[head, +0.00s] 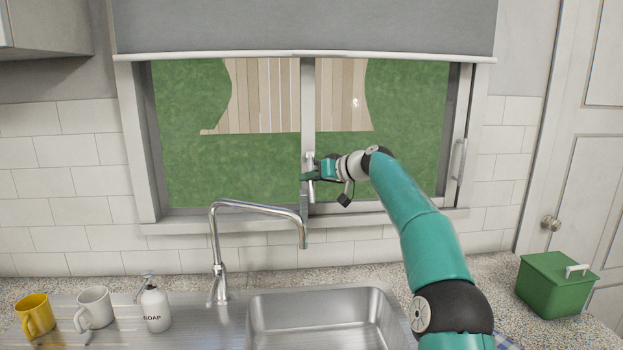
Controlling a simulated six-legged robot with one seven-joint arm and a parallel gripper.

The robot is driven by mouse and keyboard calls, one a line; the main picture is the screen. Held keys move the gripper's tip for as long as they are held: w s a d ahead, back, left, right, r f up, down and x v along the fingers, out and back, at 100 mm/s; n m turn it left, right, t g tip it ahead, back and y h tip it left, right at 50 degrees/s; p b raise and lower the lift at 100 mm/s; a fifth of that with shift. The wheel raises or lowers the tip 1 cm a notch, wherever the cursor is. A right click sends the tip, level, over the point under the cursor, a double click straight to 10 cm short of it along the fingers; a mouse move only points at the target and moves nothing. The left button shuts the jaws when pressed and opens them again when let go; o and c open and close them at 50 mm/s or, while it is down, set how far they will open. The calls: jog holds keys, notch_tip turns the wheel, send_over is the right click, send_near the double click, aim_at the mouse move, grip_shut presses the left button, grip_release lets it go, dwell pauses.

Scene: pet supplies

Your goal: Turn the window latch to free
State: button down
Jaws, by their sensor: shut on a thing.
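The window (400,130) is a two-pane frame above the sink, with a central upright bar (308,95). The window latch (311,188) is a small pale metal piece on that central bar and is partly covered by my gripper. My gripper (310,174) reaches in from the right at the latch's height, and its jaws are shut on the latch. The latch looks roughly upright, but its exact angle is hard to tell behind the fingers.
A curved tap (214,235) rises below and left of the latch, behind the sink (320,318). A yellow mug (36,316), white mug (94,308) and soap bottle (155,309) stand at left. A green lidded box (553,285) is at right. A grey blind (300,25) hangs above.

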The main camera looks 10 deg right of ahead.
jog(key=shift+s+r+m+g, duration=0.15)
jog(key=shift+s+m+g, duration=0.15)
jog(key=shift+g, duration=0.1)
jog(key=shift+s+d, duration=0.1)
dwell(0.4)
jog(key=c, duration=1.8)
grip_release()
jog(key=shift+o, duration=0.2)
jog(key=shift+r, duration=0.1)
jog(key=v, duration=1.3)
jog(key=shift+d+r, duration=0.2)
jog(key=shift+r, duration=0.15)
jog(key=shift+s, duration=0.1)
